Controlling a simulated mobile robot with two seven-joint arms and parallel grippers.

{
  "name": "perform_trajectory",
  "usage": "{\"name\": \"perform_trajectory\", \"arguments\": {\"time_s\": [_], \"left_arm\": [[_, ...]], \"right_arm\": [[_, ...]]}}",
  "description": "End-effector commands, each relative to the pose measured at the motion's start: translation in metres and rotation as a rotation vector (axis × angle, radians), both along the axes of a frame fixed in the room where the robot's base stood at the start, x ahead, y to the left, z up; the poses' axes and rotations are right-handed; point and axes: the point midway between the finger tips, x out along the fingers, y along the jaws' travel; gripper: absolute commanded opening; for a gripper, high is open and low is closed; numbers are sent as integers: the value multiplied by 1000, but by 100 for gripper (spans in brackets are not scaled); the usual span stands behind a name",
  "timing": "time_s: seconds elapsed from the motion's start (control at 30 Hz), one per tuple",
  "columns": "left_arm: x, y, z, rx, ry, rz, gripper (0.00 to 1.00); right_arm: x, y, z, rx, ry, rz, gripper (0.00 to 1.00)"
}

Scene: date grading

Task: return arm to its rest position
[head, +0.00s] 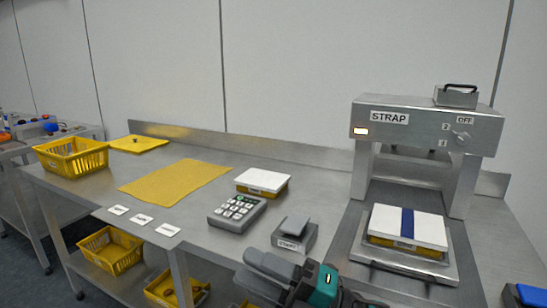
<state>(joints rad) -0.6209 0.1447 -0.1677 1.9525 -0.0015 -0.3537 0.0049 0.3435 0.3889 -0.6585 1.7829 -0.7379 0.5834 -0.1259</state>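My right gripper (246,268) is low in the middle of the head view, its two dark grey fingers pointing left with a gap between them and nothing seen in it. It is in front of the small grey stamp-like device (296,231) near the bench's front edge; I cannot tell whether they touch. My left gripper is not in view.
The strapping machine (410,118) stands at the right with a white-lidded, blue-banded box (428,228) under it. The steel bench (205,208) holds a keypad (237,212), another white-lidded box (262,182), a yellow mat (175,188) and a yellow basket (72,157). Bare steel lies between them.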

Motion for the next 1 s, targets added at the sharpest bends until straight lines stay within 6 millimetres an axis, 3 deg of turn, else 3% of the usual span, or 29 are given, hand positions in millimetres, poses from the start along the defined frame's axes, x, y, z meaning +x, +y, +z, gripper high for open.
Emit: {"name": "perform_trajectory", "arguments": {"time_s": [0.17,0.3,0.37,0.5,0.6,0.8,1.0], "left_arm": [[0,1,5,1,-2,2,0],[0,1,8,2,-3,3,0],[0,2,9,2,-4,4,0],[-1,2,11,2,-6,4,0],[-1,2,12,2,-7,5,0],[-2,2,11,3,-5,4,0],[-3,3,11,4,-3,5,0]], "right_arm": [[21,-48,-48,249,464,-257,38],[18,-96,-114,403,833,-465,38],[8,-117,-147,462,994,-557,38],[-37,-160,-223,573,1346,-757,38],[-72,-181,-262,625,1532,-865,38],[-116,-199,-298,673,1721,-972,38],[-120,-201,-301,677,1740,-984,38]]}}
